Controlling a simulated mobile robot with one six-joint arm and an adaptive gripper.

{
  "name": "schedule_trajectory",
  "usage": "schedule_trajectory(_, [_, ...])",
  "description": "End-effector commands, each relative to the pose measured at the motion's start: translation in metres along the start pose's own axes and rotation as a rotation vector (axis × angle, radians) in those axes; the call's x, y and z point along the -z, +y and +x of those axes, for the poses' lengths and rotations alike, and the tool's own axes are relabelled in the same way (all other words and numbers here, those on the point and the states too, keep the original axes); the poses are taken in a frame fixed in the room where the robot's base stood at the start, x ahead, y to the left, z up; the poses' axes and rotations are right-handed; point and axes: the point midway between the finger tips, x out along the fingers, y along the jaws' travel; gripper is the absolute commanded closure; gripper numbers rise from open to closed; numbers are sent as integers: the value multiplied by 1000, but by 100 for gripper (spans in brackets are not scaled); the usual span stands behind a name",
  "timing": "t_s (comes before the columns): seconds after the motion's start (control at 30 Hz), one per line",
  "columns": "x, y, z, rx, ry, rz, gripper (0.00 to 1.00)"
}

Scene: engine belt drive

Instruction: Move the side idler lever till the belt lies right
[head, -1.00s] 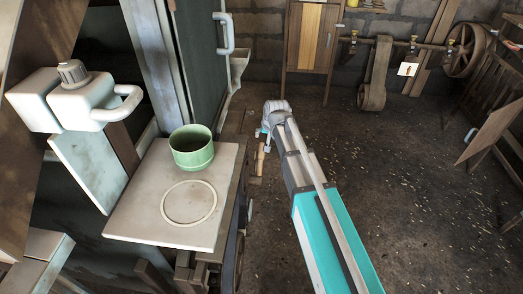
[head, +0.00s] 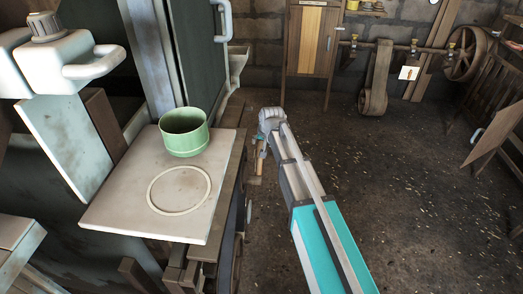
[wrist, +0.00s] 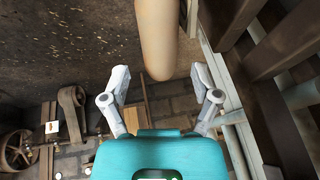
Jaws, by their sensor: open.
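A rounded tan handle (wrist: 157,40), which looks like the wooden grip of the side idler lever, reaches down from the top of the wrist view. Its end sits between and just above the fingers, and I cannot tell if either touches it. My gripper (wrist: 160,76) is open, fingers spread on both sides of the handle's end. In the head view a small tan piece (head: 260,166) shows beside my gripper (head: 261,150), at the machine's right edge; the fingers are mostly hidden there. The lever's pivot and the belt on this machine are not clearly visible.
A pale plate (head: 130,210) with a green cup (head: 184,131) is left of my arm. Dark machine framing (wrist: 265,110) stands close right of the gripper in the wrist view. A belt (head: 376,75) and wheel (head: 466,55) are at the back.

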Motion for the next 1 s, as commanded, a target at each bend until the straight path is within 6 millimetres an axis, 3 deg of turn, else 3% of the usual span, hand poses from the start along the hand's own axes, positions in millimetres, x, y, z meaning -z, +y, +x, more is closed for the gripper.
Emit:
schedule_trajectory(0.3, [0, 0, 25, 0, 0, 0, 21])
schedule_trajectory(0.83, [0, 0, 29, 0, 0, 0, 21])
schedule_trajectory(1.0, [0, -1, 29, 0, 0, -1, 51])
